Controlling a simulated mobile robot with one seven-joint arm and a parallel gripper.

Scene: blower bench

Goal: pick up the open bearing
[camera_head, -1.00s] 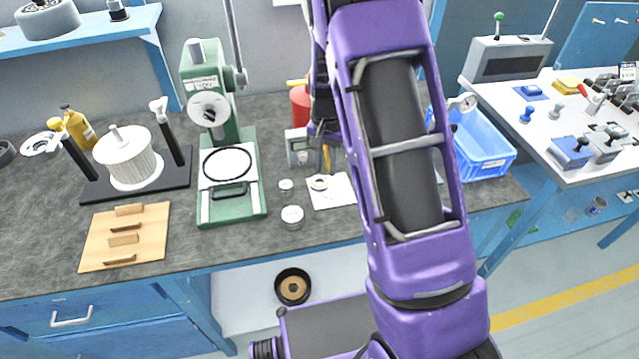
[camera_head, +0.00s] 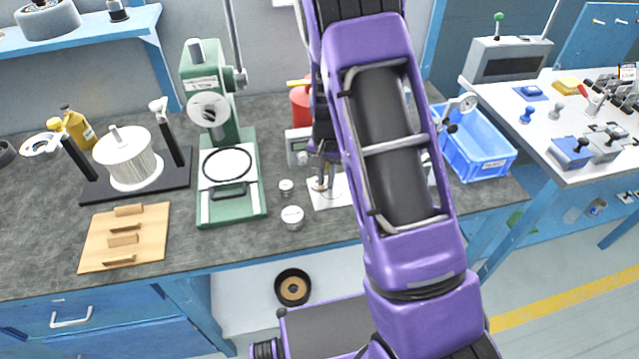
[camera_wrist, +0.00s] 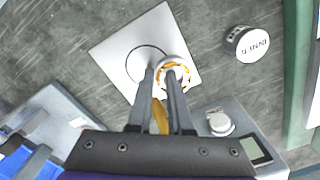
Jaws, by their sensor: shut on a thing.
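The open bearing (camera_wrist: 172,70) is a pale metal ring with an orange-yellow cage, seen in the wrist view over the white square sheet (camera_wrist: 118,48). My gripper (camera_wrist: 163,74) is shut on the near side of its ring. The bearing covers part of a circle drawn on the sheet. I cannot tell whether it touches the sheet or is just above it. In the head view my gripper (camera_head: 322,184) reaches down over the same sheet (camera_head: 334,200); the bearing is hard to make out there behind the fingers.
Two small round tins, the larger (camera_head: 292,217) in front, stand left of the sheet. A green press (camera_head: 235,205) is farther left. A grey device with a display (camera_wrist: 250,148) and a red can (camera_head: 300,105) are behind. A blue bin (camera_head: 488,165) stands right.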

